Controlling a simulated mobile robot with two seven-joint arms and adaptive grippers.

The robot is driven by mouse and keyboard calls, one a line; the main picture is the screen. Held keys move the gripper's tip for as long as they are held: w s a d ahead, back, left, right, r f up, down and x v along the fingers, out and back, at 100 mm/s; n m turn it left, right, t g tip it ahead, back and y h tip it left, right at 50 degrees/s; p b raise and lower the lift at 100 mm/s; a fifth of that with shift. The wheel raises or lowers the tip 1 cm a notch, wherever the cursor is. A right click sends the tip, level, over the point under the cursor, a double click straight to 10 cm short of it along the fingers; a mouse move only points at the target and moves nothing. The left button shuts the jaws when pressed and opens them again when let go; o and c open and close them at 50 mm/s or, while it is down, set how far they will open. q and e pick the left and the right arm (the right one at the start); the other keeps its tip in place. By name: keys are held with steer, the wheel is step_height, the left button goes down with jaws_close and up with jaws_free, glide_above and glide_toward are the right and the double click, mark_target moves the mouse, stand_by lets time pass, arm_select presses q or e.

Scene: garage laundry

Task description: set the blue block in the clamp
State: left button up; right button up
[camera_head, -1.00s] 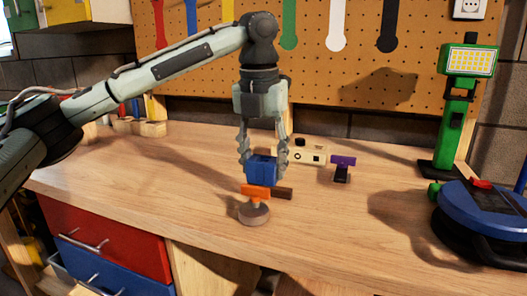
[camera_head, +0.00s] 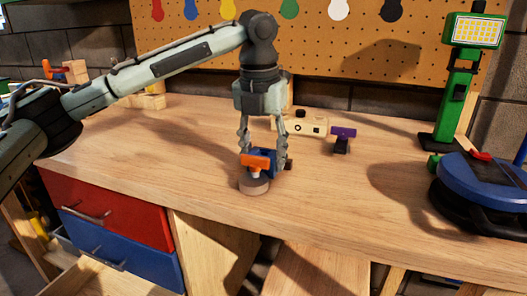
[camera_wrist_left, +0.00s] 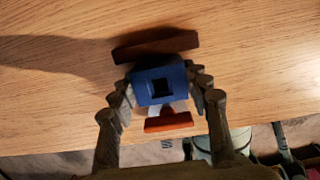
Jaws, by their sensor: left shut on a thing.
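The blue block (camera_head: 271,170) is between the fingers of my left gripper (camera_head: 264,161), which points down at the bench and is shut on it. The clamp shows an orange jaw (camera_head: 255,161) in front of the block and a round wooden knob (camera_head: 254,186) nearest the camera. In the left wrist view the block (camera_wrist_left: 148,79) has a dark square hole on top. It lies between the clamp's brown bar (camera_wrist_left: 155,45) and its orange jaw (camera_wrist_left: 168,121). I cannot tell whether it rests on anything. My right gripper is not in view.
A cream-coloured tool (camera_head: 305,126) and a purple-topped piece (camera_head: 343,133) stand behind and right of the clamp. A blue round machine (camera_head: 485,185) and a green work lamp (camera_head: 459,90) are at the right. The bench (camera_head: 365,190) in front is clear.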

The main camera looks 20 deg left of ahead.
arm_select(q)
steer(key=o, duration=1.2)
step_height(320, 180, up, 12)
steer(key=s, duration=0.1)
steer(key=shift+s, duration=0.25)
steer(key=shift+f, duration=0.1)
